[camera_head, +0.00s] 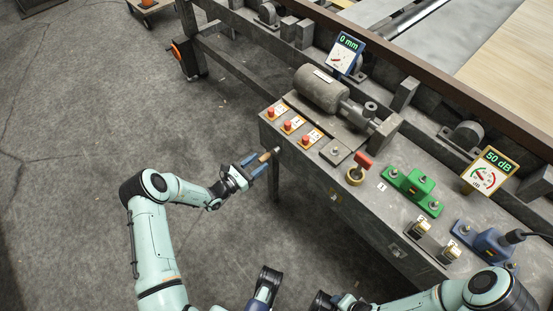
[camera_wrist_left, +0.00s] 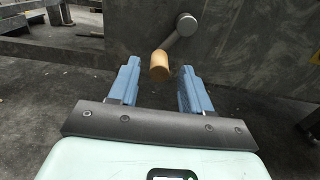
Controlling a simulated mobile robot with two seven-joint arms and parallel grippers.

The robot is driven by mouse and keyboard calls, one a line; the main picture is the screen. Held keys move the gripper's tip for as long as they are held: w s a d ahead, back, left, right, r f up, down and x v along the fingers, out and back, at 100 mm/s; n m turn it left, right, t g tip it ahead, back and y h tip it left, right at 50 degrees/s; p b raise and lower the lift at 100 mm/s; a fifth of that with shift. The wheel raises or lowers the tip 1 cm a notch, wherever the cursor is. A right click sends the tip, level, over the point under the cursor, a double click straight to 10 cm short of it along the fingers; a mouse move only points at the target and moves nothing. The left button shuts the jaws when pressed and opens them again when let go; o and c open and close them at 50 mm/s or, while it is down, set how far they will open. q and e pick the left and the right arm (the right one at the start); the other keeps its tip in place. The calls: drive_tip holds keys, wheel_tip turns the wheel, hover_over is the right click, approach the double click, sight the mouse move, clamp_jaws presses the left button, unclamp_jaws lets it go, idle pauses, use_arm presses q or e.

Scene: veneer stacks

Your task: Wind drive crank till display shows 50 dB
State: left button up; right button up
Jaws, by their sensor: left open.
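The drive crank has a wooden handle (camera_wrist_left: 160,66) on a grey metal arm (camera_wrist_left: 181,36) at the side of the bench. In the head view the handle (camera_head: 265,156) shows at the bench's left end. My left gripper (camera_head: 257,165) is open, with the handle between its fingertips in the wrist view (camera_wrist_left: 159,72). Gaps show on both sides of it. The sound display (camera_head: 490,168) at the right reads 50 dB in green digits. Dark parts at the bottom edge seem to belong to my right arm; its finger state is unclear.
The bench top carries a grey motor (camera_head: 321,89), several red push buttons (camera_head: 288,126), a red-handled valve (camera_head: 358,168) and a green fixture (camera_head: 412,190). A second display (camera_head: 345,54) reads 0 mm. The floor (camera_head: 90,120) at left is clear.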

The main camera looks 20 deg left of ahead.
use_arm(q)
drive_tip(key=p+v, duration=0.1)
drive_tip(key=v, duration=0.4)
drive_tip(key=shift+s+p, duration=0.25)
drive_tip(key=shift+p, duration=0.15)
